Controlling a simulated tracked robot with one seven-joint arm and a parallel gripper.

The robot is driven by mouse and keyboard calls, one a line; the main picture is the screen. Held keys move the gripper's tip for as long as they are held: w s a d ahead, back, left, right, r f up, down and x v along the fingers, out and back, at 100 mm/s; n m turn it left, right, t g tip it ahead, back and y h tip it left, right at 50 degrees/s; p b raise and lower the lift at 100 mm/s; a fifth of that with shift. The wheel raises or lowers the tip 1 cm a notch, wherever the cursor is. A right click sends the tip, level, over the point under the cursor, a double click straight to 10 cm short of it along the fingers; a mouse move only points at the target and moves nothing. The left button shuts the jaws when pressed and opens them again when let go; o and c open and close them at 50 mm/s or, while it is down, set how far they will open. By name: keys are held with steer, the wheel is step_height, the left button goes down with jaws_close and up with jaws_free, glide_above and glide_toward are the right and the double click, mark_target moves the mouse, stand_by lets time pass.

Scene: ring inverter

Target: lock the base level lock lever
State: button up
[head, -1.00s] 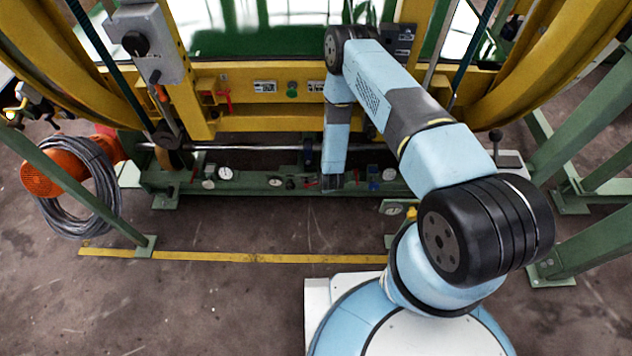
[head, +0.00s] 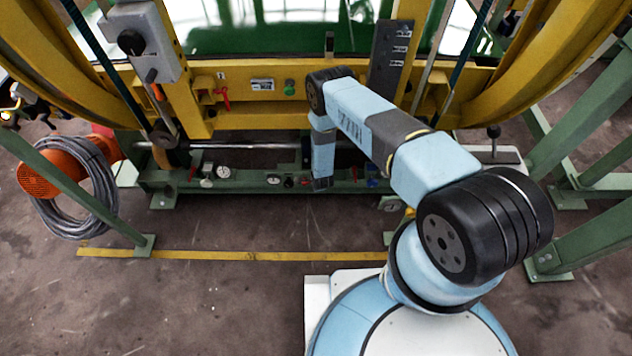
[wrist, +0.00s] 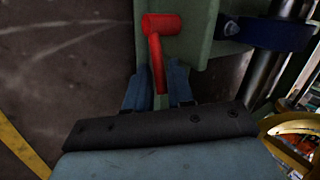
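A red lever (wrist: 160,60) with a thick cross handle shows at the top middle of the wrist view, against a green beam. Its narrow stem runs down between the two fingers of my gripper (wrist: 158,88). The fingers are apart, one on each side of the stem, with gaps visible. The lower end of the stem is hidden by the gripper body. In the head view my gripper (head: 321,184) is down at the low green beam (head: 250,186), seen from above with its fingers hidden. I cannot surely pick out this lever there.
A blue clamp (wrist: 265,32) on a metal rod is right of the lever in the wrist view. Gauges and small levers line the beam. A yellow frame (head: 260,119) stands behind. An orange unit with a hose coil (head: 88,185) is at left. Floor in front is clear.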

steer(key=shift+w+f, duration=0.15)
steer(key=shift+f, duration=0.1)
jaws_close()
stand_by(0.4)
